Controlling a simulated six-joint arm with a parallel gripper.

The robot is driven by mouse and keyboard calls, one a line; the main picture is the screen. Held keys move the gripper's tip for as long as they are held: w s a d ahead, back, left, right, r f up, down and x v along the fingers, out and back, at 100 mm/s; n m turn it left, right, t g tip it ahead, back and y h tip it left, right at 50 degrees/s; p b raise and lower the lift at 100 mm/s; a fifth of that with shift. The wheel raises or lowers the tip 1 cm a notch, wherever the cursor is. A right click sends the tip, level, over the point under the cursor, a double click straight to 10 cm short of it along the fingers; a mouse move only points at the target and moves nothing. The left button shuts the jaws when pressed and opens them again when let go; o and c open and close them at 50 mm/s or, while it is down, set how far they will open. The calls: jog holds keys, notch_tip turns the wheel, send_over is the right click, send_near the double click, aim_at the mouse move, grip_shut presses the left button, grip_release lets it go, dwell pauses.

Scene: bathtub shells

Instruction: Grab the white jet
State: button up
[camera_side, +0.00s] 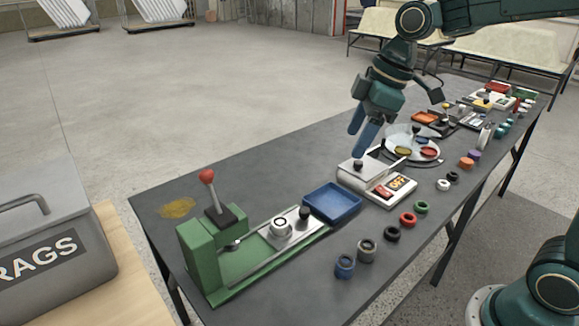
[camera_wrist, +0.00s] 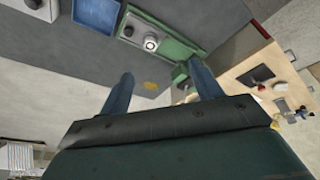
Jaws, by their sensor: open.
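A small white ring-shaped jet (camera_side: 443,184) stands on the dark table near its right edge, in the row of coloured jets.
Blue (camera_side: 344,266), grey (camera_side: 367,250), red (camera_side: 408,218) and green (camera_side: 421,208) jets line the right side. A blue tray (camera_side: 332,203), a white box (camera_side: 400,190) and a round plate (camera_side: 420,143) occupy the middle. The fixture's red-knobbed lever (camera_side: 207,177) stands tall.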

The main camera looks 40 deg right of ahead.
jog(key=w+f+n+g+y, duration=0.1)
jog(key=w+f+n+g, duration=0.1)
jog(key=w+f+n, duration=0.6)
jog(key=n+g+y, duration=0.1)
send_near(280, 221)
jog(key=shift+x, duration=1.65)
jog(key=shift+d+f, duration=0.15)
jog(key=shift+f, duration=0.05)
jog(key=shift+x, duration=2.5)
jog(key=shift+r, duration=0.1)
jog(key=c, duration=1.1)
jog(key=shift+c, duration=0.2)
